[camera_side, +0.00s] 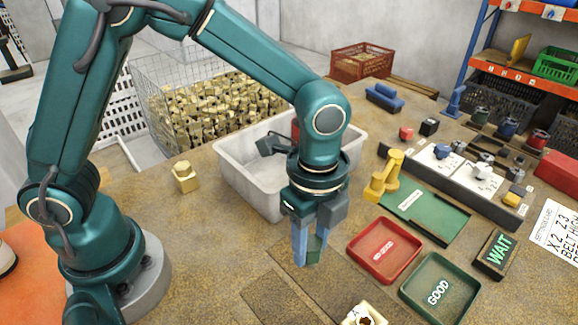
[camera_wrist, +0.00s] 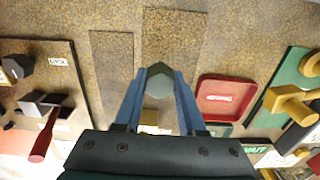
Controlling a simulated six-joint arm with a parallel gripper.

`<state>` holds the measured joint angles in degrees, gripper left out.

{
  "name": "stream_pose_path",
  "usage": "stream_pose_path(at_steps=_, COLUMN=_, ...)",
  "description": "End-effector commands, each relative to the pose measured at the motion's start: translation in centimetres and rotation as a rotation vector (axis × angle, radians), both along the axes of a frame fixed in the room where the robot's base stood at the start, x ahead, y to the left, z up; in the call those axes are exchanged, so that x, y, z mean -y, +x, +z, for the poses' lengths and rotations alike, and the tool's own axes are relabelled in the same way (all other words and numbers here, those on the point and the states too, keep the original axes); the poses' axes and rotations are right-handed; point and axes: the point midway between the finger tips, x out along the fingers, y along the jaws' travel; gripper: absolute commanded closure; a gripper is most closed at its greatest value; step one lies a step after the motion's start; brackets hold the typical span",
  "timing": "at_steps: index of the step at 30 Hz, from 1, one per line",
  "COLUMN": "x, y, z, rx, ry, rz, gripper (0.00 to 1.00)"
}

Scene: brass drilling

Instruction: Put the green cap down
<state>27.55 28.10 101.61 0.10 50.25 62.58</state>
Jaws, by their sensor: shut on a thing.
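The green cap (camera_side: 316,247) is a small dull green, many-sided piece between the fingertips of my gripper (camera_side: 312,246) in the side view. In the wrist view the cap (camera_wrist: 158,80) shows a hexagonal outline at the tips of my gripper (camera_wrist: 160,78). The gripper points down and is shut on the cap. The fingers partly hide it in the side view. It is low over the brown bench, left of the red tray; I cannot tell whether it touches the bench.
The red tray (camera_side: 358,262) and green GOOD tray (camera_side: 412,300) lie to the right. A white bin (camera_side: 240,185) stands behind the gripper. A brass part (camera_side: 352,318) is at the front edge. A yellow fixture (camera_side: 378,186) and WAIT sign (camera_side: 494,254) stand further right.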

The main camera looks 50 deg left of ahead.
Motion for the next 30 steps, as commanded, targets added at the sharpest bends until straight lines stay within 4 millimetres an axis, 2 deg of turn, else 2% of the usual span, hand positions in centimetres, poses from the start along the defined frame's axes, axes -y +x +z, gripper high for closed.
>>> stream_pose_path(at_steps=1, x=-0.1, y=-0.1, z=-0.8, rx=-0.006, ry=0.003, rz=0.000, gripper=1.00)
stream_pose_path(at_steps=4, x=0.0, y=0.0, z=-1.6, rx=-0.002, ry=0.001, rz=0.000, gripper=1.00)
stream_pose_path(at_steps=16, x=-0.1, y=0.0, z=-2.0, rx=-0.001, ry=0.001, rz=0.000, gripper=1.00)
stream_pose_path(at_steps=17, x=-0.1, y=0.0, z=-2.0, rx=0.000, ry=0.000, rz=-0.001, gripper=0.49)
stream_pose_path(at_steps=18, x=-0.1, y=0.0, z=-2.0, rx=0.000, ry=0.000, rz=-0.001, gripper=0.34)
stream_pose_path(at_steps=19, x=-0.1, y=0.0, z=-2.0, rx=0.000, ry=0.000, rz=-0.001, gripper=0.31)
stream_pose_path(at_steps=30, x=0.0, y=0.1, z=-1.5, rx=0.003, ry=-0.001, rz=-0.001, gripper=0.31)
